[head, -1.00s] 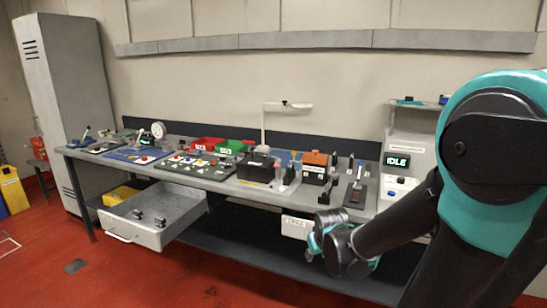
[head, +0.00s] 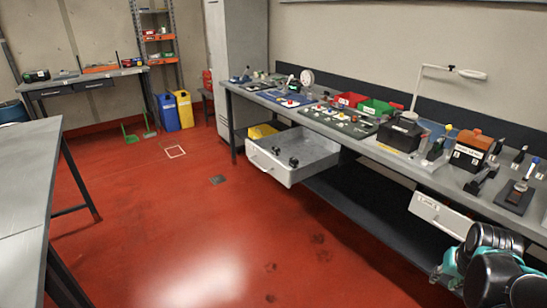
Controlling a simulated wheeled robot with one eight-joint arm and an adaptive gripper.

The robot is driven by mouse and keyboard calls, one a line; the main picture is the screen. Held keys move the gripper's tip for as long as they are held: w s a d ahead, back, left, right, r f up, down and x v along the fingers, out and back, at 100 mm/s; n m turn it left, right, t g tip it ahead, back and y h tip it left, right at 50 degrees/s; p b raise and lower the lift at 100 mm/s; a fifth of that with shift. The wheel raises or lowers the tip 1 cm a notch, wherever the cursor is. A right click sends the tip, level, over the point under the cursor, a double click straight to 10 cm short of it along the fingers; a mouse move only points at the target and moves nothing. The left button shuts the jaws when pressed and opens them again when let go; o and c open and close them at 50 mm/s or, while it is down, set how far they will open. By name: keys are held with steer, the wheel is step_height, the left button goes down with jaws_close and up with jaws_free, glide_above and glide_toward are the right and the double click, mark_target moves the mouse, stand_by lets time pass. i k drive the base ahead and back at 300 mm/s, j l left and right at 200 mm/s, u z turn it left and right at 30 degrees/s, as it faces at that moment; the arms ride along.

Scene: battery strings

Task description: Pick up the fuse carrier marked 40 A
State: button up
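No marking that reads 40 A can be made out in the head view, so I cannot tell which thing is the fuse carrier. Small dark objects lie in an open grey drawer (head: 285,173) under the long bench; their markings are too small to read. Several small parts also lie on a dark board (head: 338,122) on the bench. Part of my black and teal arm shows at the lower right, in front of the bench. No gripper fingers can be made out.
The long grey bench (head: 240,88) carries red (head: 350,99) and green (head: 376,107) bins, a black battery box (head: 400,134), an orange-topped box (head: 472,150) and a lamp (head: 423,85). A second table (head: 30,170) stands at left. Red floor (head: 190,230) between is clear.

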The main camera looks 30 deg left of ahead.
mark_target(293, 162)
steer(key=j+u, duration=0.1)
steer(key=u, duration=0.8)
steer(key=l+u, duration=0.1)
steer(key=u, duration=0.3)
steer(key=i+z, duration=0.2)
steer(key=i, duration=1.3)
